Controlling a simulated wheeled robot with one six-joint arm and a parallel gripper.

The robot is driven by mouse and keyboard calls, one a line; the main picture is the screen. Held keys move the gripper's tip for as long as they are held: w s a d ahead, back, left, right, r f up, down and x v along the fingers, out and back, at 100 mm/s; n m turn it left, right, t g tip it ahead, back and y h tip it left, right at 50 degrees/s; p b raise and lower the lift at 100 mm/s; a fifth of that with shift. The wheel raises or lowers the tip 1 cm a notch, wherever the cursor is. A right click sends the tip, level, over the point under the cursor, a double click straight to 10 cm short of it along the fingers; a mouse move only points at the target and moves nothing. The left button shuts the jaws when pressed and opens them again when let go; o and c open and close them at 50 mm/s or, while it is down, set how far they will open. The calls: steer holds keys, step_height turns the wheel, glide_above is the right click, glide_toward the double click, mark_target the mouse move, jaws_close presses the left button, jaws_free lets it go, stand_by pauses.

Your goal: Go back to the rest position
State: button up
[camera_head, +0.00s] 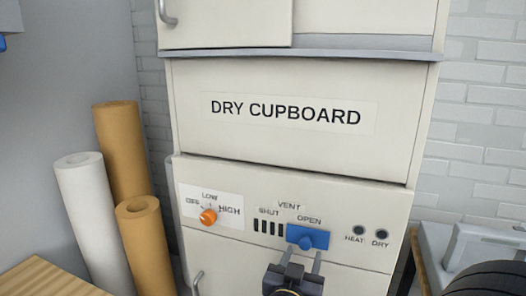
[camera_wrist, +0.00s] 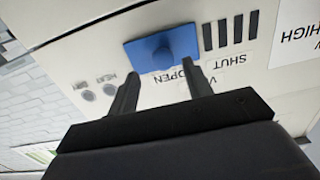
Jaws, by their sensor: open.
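My gripper (camera_head: 301,258) is in front of the dry cupboard (camera_head: 290,80), just below the blue vent slider (camera_head: 308,238). Its two fingers are apart with nothing visible between them. In the wrist view my gripper (camera_wrist: 158,82) points at the blue slider (camera_wrist: 163,48), which lies beyond the fingertips. I cannot tell whether the fingertips touch it. The slider sits at the OPEN end of the vent, with dark slots showing at the SHUT side. The orange knob (camera_head: 208,216) is on the panel at left, under the LOW label between OFF and HIGH.
Rolls of brown (camera_head: 122,150) and white (camera_head: 88,215) material stand left of the cupboard. A wooden surface (camera_head: 45,280) is at the lower left. Grey equipment with a dark round part (camera_head: 490,280) is at the lower right. A door handle (camera_head: 197,283) projects below the knob.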

steer(key=shift+x, duration=1.45)
steer(key=shift+a, duration=0.15)
